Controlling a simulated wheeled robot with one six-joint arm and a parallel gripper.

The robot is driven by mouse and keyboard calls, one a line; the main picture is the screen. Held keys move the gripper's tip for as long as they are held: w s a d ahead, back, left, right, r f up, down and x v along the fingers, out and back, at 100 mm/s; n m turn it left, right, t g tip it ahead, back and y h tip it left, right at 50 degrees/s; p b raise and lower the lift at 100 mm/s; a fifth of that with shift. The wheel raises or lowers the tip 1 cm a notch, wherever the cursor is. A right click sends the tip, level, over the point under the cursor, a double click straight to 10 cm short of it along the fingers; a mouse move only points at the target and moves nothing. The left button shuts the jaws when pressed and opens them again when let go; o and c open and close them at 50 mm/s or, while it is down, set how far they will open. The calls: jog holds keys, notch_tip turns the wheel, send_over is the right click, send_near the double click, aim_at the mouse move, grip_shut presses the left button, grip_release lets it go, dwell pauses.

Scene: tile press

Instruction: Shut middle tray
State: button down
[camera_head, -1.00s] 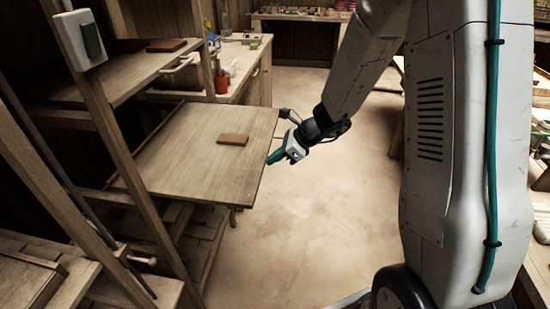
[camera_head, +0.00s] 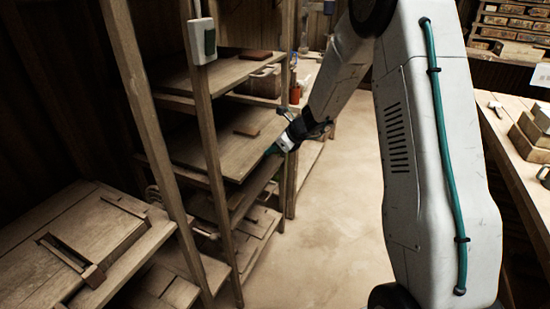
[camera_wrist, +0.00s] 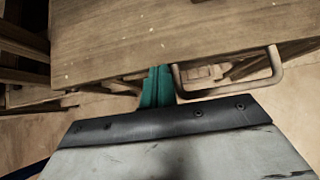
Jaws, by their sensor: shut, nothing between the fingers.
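The middle tray (camera_head: 215,158) is a flat wooden board in the rack, with a small brown tile (camera_head: 247,131) lying on it. It sits mostly between the rack posts, its front edge close to them. My gripper (camera_head: 272,150) is shut and empty at the tray's front edge. In the wrist view the teal fingers (camera_wrist: 158,80) are together at the edge of the tray (camera_wrist: 180,32). A metal handle (camera_wrist: 276,68) shows just right of the fingers. I cannot tell whether the fingertips press on the edge.
An upper shelf (camera_head: 235,70) with another brown tile is above. Lower shelves (camera_head: 255,225) lie below. The floor (camera_head: 310,240) is clear. A workbench (camera_head: 520,160) stands at right.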

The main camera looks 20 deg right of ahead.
aim_at(252, 148)
jog(key=w+a, duration=0.3)
jog(key=w, duration=0.1)
jog(key=shift+a, duration=0.2)
jog(key=shift+w+a, duration=0.3)
jog(key=shift+a, duration=0.1)
